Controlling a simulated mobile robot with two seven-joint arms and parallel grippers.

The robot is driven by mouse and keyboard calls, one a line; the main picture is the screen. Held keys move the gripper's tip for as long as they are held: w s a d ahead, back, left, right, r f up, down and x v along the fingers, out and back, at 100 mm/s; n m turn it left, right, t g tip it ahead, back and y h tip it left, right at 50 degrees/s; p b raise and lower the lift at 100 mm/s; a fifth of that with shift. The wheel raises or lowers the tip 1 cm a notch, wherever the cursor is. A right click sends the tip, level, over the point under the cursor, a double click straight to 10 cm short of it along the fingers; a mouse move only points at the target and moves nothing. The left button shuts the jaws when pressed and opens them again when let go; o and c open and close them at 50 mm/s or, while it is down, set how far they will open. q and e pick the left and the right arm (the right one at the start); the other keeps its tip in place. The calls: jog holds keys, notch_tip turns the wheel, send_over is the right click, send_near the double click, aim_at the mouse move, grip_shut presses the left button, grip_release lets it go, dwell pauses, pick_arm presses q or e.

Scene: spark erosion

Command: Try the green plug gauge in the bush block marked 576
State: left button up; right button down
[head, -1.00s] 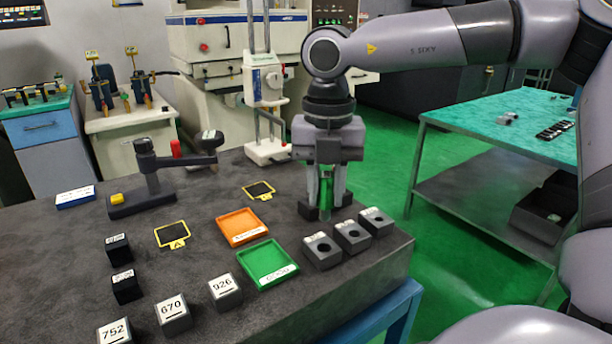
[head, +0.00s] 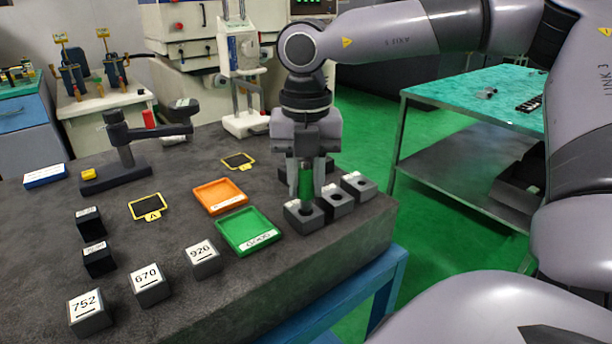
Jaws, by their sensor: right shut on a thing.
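My right gripper (head: 305,190) is shut on the green plug gauge (head: 305,176), which it holds upright, pointing down. The gauge's grey lower end is over the leftmost of three dark bush blocks. That leftmost block (head: 303,220) stands right under the gripper; I cannot tell whether the gauge tip is in its hole or just above it. The middle bush block (head: 336,204) and the right bush block (head: 359,188) show open round holes. Their white labels are too small to read, so I cannot tell which is 576. My left gripper is out of view.
A green tray (head: 268,246) and an orange tray (head: 234,206) lie left of the bush blocks. Blocks marked 752 (head: 89,318), 670 (head: 151,290) and probably 926 (head: 203,264) stand in front. A dark holder (head: 286,172) is behind the gripper. The table's right edge is close.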

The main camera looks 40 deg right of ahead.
dwell(1.0)
jog(key=shift+f+b, duration=1.15)
jog(key=shift+b, duration=0.2)
dwell(0.6)
jog(key=shift+r, duration=0.15)
dwell(1.1)
jog(key=shift+r+p, duration=1.55)
jog(key=shift+r, duration=0.85)
